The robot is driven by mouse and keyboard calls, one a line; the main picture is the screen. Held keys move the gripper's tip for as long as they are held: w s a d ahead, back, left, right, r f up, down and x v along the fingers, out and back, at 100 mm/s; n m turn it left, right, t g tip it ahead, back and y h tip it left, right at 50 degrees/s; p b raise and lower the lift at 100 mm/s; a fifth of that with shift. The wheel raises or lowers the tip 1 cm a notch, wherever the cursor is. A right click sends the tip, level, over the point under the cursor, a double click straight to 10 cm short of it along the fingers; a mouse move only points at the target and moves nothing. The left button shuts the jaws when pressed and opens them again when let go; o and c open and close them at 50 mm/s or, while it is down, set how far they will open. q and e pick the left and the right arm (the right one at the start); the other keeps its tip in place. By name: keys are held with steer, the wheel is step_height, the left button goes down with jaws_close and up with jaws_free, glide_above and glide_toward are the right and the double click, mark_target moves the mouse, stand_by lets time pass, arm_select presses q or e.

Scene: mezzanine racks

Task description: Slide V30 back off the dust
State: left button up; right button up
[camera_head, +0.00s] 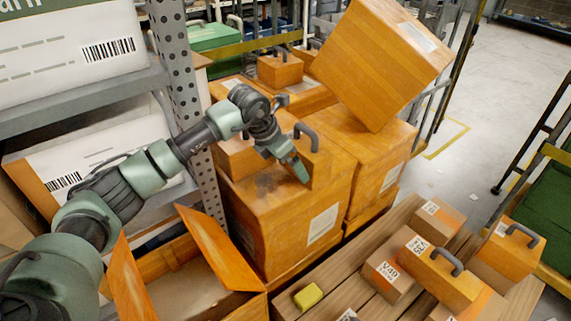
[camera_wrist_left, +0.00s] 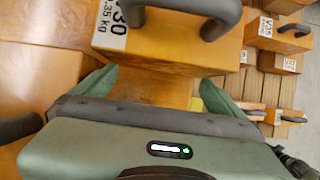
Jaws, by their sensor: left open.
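V30 is an orange block with a dark grey handle; its label shows at the top of the left wrist view (camera_wrist_left: 180,45). In the head view it appears to be the handled block (camera_head: 318,165) just beyond my left gripper, partly hidden by it. It rests on a large orange box (camera_head: 285,225). A dark dusty patch (camera_head: 268,182) lies on that box's top, beside the gripper. My left gripper (camera_head: 298,170) is open, low over the box top. In the left wrist view its spread fingers (camera_wrist_left: 158,90) face V30's near side, with nothing seen between them. My right gripper is out of view.
A large tilted box (camera_head: 375,60) stands behind on the stack. A perforated rack post (camera_head: 183,85) rises close to my left arm. An open carton (camera_head: 205,245) sits in front. A slatted surface at right holds several labelled blocks and a yellow sponge (camera_head: 308,296).

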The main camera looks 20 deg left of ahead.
arm_select(q)
steer(key=shift+w+d+f, duration=0.2)
steer(key=shift+w, duration=0.15)
steer(key=shift+w+d+f, duration=0.15)
steer(key=shift+w, duration=0.2)
stand_by(0.7)
steer(key=shift+s+a, duration=0.35)
steer(key=shift+s, duration=0.3)
steer(key=shift+s+a, duration=0.35)
steer(key=shift+s, duration=0.25)
steer(key=shift+r, duration=0.15)
step_height(320, 180, up, 13)
steer(key=p, duration=0.8)
steer(key=shift+d+r, duration=0.2)
steer(key=shift+d, duration=0.05)
